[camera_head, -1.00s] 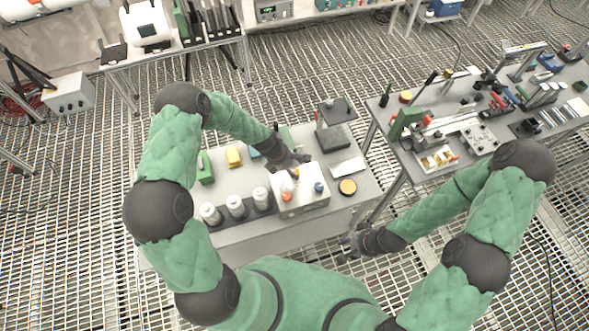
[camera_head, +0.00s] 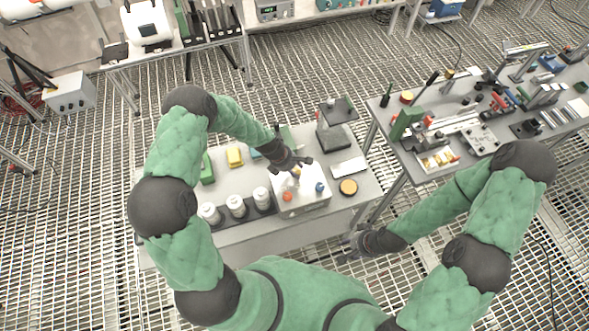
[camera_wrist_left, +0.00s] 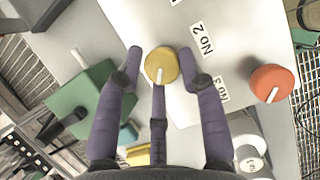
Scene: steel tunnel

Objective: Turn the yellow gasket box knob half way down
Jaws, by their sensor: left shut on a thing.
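The white gasket box (camera_head: 307,203) stands on the near table. Its round yellow knob (camera_wrist_left: 161,62) with a pale pointer shows in the left wrist view, the pointer aimed toward the picture bottom. My left gripper (camera_head: 297,167) is over the box's far side. In the left wrist view my left gripper (camera_wrist_left: 161,75) has its fingers around the yellow knob, shut on it. An orange-red knob (camera_wrist_left: 272,83) is to the right, and a blue knob (camera_head: 319,187) is on the box. My right gripper (camera_head: 352,247) hangs beyond the table's front edge; its jaws are too small to read.
Several white cylinders (camera_head: 236,206) stand left of the box. A yellow block (camera_head: 234,156), a green block (camera_head: 207,168) and a black stand (camera_head: 335,137) are on the same table. A second table with tools is at right.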

